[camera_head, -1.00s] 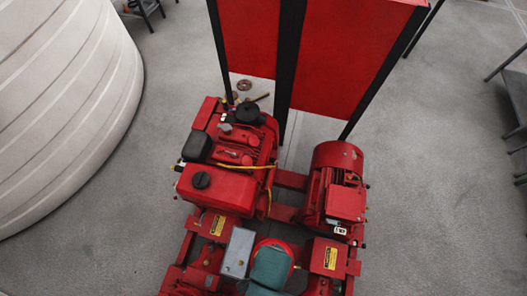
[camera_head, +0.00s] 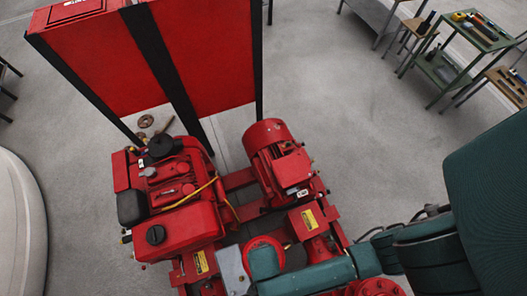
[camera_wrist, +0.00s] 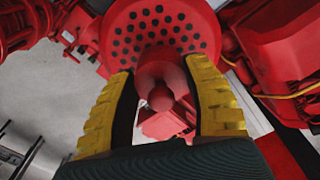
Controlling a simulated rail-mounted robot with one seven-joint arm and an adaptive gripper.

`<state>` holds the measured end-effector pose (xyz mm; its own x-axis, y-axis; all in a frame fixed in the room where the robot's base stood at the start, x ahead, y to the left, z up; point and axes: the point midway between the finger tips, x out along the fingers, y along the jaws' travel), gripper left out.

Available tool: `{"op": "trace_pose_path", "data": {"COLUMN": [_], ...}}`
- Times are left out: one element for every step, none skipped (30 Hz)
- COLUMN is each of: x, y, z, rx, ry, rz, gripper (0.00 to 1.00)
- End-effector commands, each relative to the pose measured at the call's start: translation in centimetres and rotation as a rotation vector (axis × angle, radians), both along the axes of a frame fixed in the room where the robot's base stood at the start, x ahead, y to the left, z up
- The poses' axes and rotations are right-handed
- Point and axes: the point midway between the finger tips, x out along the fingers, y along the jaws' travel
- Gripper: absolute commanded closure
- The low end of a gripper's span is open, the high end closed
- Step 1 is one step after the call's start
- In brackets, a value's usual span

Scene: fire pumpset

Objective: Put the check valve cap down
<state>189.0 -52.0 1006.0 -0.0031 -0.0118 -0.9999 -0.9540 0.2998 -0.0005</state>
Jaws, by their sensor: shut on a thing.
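In the wrist view my gripper (camera_wrist: 163,68) has its two yellow-padded fingers on either side of a dark red rounded piece (camera_wrist: 160,78), which I take for the check valve cap. A wide red disc with many dark holes shows just beyond it; I cannot tell whether it is part of the cap. In the head view a red round rim (camera_head: 263,240) shows at the end of my teal arm, above the pumpset. My arm hides most of that spot, so the fingertips do not show there.
The red engine (camera_head: 175,190) with its black caps stands left of my arm, and the red motor (camera_head: 270,140) stands beyond it. A red panelled cabinet (camera_head: 205,60) rises behind. A green table (camera_head: 440,72) with tools is at the upper right. Grey floor (camera_head: 335,100) lies clear between.

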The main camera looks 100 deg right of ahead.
Motion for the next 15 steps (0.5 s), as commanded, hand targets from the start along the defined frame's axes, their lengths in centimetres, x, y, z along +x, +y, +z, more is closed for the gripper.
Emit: {"op": "trace_pose_path", "data": {"x": [0.0, 0.0, 0.0, 0.0, 0.0, 0.0, 0.0, 0.0, 0.0, 0.0, 0.0, 0.0, 0.0, 0.0, 0.0], "y": [0.0, 0.0, 0.0, 0.0, 0.0, 0.0, 0.0, 0.0, 0.0, 0.0, 0.0, 0.0, 0.0, 0.0, 0.0], "z": [0.0, -0.1, -0.2, -0.3, -0.4, -0.5, -0.6, -0.7, -0.8, -0.9, -1.0, -1.2, -1.2, -1.2, -1.2], "rx": [0.000, 0.000, 0.000, 0.000, 0.000, 0.000, 0.000, 0.000, 0.000, 0.000, 0.000, 0.000, 0.000, 0.000, 0.000], "ry": [0.000, 0.000, 0.000, 0.000, -0.001, -0.001, -0.001, -0.001, 0.000, 0.000, 0.000, 0.001, 0.001, 0.001, 0.000], "rz": [0.000, 0.000, 0.000, 0.000, 0.000, 0.000, 0.000, 0.000, 0.000, 0.000, 0.000, 0.000, 0.000, 0.000, 0.000], "gripper": [0.87, 0.87, 0.87, 0.87, 0.87, 0.87, 0.87, 0.87, 0.87, 0.87, 0.87, 0.87, 0.87, 0.87, 0.87]}}
